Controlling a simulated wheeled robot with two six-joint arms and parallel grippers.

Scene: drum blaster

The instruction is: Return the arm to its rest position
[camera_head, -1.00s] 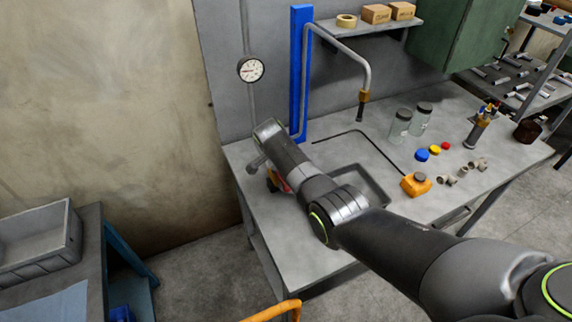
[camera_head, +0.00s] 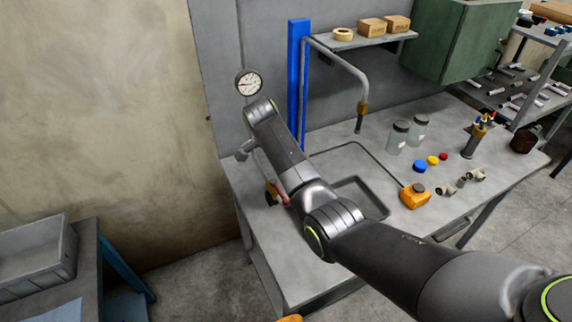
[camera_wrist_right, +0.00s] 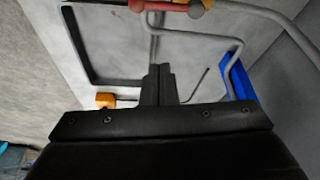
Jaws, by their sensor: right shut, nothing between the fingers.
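My right arm (camera_head: 335,215) comes in from the lower right of the head view and reaches over the left part of the grey workbench (camera_head: 300,265). Its far end (camera_head: 262,112) is at the back left, in front of the wall below the round gauge. I cannot make out the fingers in the head view. In the right wrist view my right gripper (camera_wrist_right: 158,72) is shut and empty, its fingers together. My left gripper is not in view.
A blue post (camera_head: 298,80) with a bent grey pipe (camera_head: 345,66) stands behind the arm. A red-handled part (camera_head: 277,193) and a shallow tray (camera_head: 366,198) lie close beside it. An orange box (camera_head: 415,198), jars (camera_head: 398,138) and coloured caps stand to the right.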

